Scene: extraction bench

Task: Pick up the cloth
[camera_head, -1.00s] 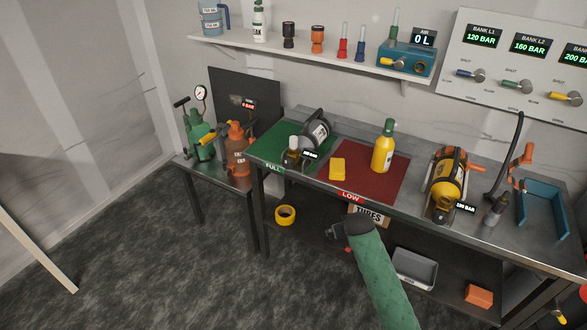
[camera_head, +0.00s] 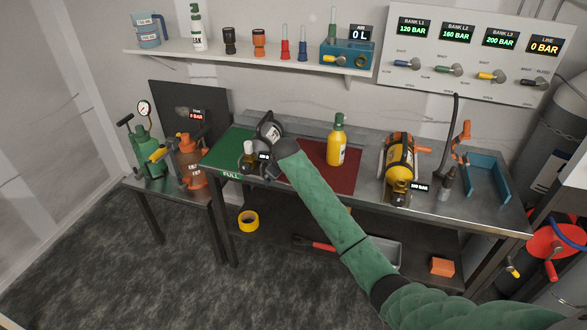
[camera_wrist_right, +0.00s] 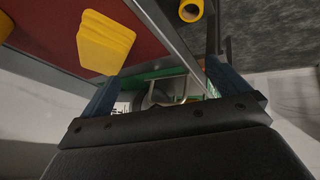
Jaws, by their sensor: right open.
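The yellow cloth (camera_wrist_right: 105,42), a small folded pad, lies on the red mat (camera_wrist_right: 60,22) near the bench edge in the right wrist view. In the head view my right arm covers it. My right gripper (camera_wrist_right: 165,72) is open, with nothing between its two blue-grey fingers. The cloth shows just beyond the tip of the finger at the picture's left, not between the fingers; I cannot tell whether they touch. In the head view the right gripper (camera_head: 274,170) is over the bench front near the border of the green and red mats, mostly hidden. My left gripper is out of view.
A grey-black device (camera_head: 268,130) and a small bottle (camera_head: 249,154) stand close to the gripper on the green mat (camera_head: 228,150). A yellow bottle (camera_head: 337,142) stands on the red mat. A yellow cylinder (camera_head: 398,160) is further right. A yellow tape roll (camera_head: 248,221) is below.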

